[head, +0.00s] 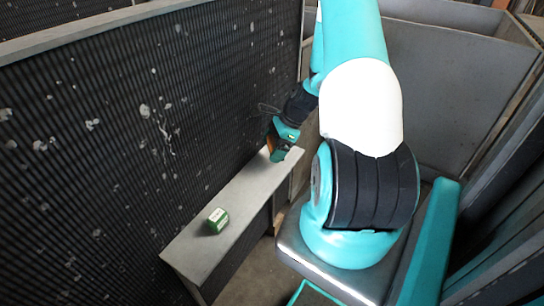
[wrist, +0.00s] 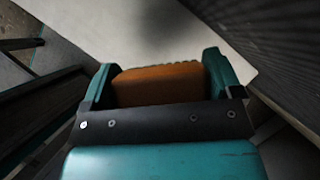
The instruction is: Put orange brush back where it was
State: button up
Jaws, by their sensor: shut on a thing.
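The orange brush (wrist: 158,84) is between the two fingers of my gripper (wrist: 160,82) in the wrist view, and the fingers are shut on it. Only its orange block shows there; the rest is hidden by the gripper body. In the head view my gripper (head: 284,146) is at the far end of the grey bench (head: 205,240), and a bit of the orange brush (head: 271,143) shows at its left side. I cannot tell whether the brush touches the bench top.
A small green box with a pale top (head: 218,220) stands on the near part of the bench. A dark ribbed wall (head: 120,130) with pale spots runs along the bench's left side. The bench top between the box and my gripper is clear.

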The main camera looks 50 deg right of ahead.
notch_tip(320, 180, down, 4)
jog(key=shift+r, duration=0.2)
jog(key=shift+w+f, duration=0.15)
jog(key=shift+f, duration=0.1)
jog(key=shift+f, duration=0.1)
jog(key=o, duration=0.7)
jog(key=v, duration=1.2)
jog(key=shift+p, duration=0.4)
